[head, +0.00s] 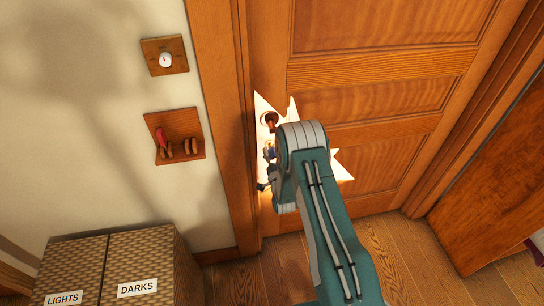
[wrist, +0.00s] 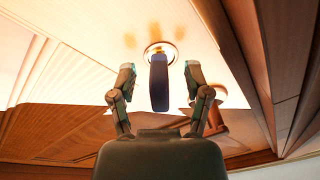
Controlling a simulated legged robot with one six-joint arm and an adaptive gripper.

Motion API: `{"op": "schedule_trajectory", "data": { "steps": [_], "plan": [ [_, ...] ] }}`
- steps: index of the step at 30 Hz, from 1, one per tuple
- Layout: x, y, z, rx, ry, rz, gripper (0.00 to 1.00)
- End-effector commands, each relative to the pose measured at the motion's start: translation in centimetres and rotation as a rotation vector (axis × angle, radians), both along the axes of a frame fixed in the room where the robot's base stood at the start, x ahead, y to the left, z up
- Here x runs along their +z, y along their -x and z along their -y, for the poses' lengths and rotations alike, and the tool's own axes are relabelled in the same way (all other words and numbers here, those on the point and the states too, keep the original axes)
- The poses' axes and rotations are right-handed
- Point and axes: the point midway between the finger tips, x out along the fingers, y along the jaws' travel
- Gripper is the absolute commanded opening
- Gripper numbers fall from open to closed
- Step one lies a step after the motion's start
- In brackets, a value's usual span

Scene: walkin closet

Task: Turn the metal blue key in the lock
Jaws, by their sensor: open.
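The blue key (wrist: 158,84) stands in the round lock (wrist: 161,50) on the door in the wrist view. Its dark blue bow points toward my gripper. My gripper (wrist: 160,75) is open, with one finger on each side of the key and a visible gap on both sides. In the head view a small bit of the blue key (head: 270,152) shows below the door knob (head: 270,119). My arm hides part of the lock area, and my gripper (head: 267,172) is only partly seen there.
The wooden door (head: 370,105) is closed in its frame. The wooden floor (head: 390,255) is open at the lower right.

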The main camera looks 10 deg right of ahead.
Motion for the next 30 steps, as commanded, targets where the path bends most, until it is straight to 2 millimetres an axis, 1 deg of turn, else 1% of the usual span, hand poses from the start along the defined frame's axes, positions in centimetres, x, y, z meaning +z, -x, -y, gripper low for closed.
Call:
{"op": "schedule_trajectory", "data": {
  "steps": [5, 8, 9, 10, 17, 20, 27, 30],
  "plan": [
    [-0.02, 0.01, 0.01, -0.001, 0.000, -0.001, 0.63],
    [-0.03, 0.02, 0.00, -0.001, 0.000, -0.001, 0.23],
    [-0.02, 0.02, 0.01, -0.001, 0.000, -0.001, 0.05],
    [-0.03, 0.02, 0.00, -0.001, 0.000, -0.001, 0.00],
    [-0.04, 0.00, 0.05, -0.001, 0.012, -0.002, 0.00],
    [-0.03, 0.00, 0.19, -0.002, 0.094, -0.002, 0.00],
    [-0.02, 0.02, 0.42, -0.001, 0.368, -0.004, 0.00],
    [-0.04, 0.02, 0.46, 0.000, 0.438, -0.005, 0.00]
  ]
}}
